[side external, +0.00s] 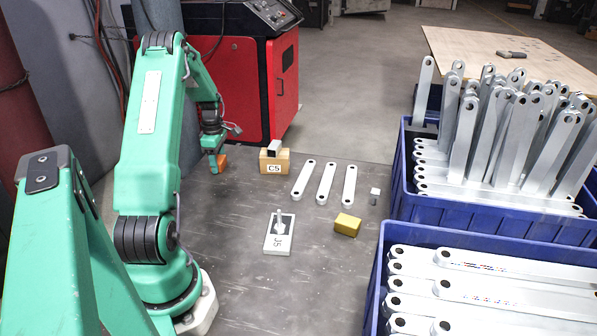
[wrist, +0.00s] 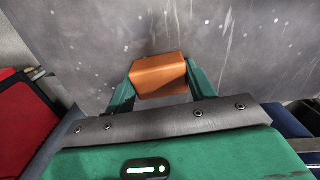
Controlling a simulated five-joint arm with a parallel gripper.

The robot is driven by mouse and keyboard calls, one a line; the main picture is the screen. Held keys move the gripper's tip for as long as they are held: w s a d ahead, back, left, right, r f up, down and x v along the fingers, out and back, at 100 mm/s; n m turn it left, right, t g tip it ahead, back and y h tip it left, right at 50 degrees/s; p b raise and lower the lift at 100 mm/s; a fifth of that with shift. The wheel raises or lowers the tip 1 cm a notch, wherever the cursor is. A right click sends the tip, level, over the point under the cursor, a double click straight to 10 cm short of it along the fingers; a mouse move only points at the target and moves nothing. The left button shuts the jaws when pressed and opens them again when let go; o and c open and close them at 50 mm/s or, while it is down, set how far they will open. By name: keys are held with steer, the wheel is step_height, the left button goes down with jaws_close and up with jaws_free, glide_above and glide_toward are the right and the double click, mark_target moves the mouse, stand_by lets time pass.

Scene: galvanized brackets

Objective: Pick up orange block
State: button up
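The orange block (wrist: 160,76) sits between the two green fingertips of my gripper (wrist: 160,85) in the wrist view. Both fingers appear to touch its sides, and its top faces the camera slightly tilted. In the side view the orange block (side external: 222,161) shows partly behind the green finger of my gripper (side external: 216,164), left of the cardboard-coloured C5 box. I cannot tell from these frames whether the block rests on the grey surface or is just above it.
The C5 box (side external: 274,168) with a dark-fronted piece on top stands right of my gripper. Several flat brackets (side external: 325,183), a J5 fixture (side external: 279,232) and a yellow block (side external: 347,225) lie on the surface. Blue crates (side external: 480,215) of brackets fill the right; a red cabinet (side external: 280,80) stands behind.

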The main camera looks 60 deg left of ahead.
mark_target(218, 158)
steer(key=c, duration=0.4)
steer(key=shift+r, duration=0.1)
steer(key=shift+r, duration=0.85)
step_height(218, 158, up, 2)
steer(key=shift+r, duration=0.25)
steer(key=w+d+r, duration=0.2)
steer(key=d, duration=0.1)
steer(key=w+d+r, duration=0.1)
steer(key=d+r, duration=0.1)
steer(key=d, duration=0.1)
steer(key=w+d+r, duration=0.2)
steer(key=d, duration=0.2)
steer(key=shift+w+d+r, duration=0.1)
steer(key=shift+w+r, duration=0.25)
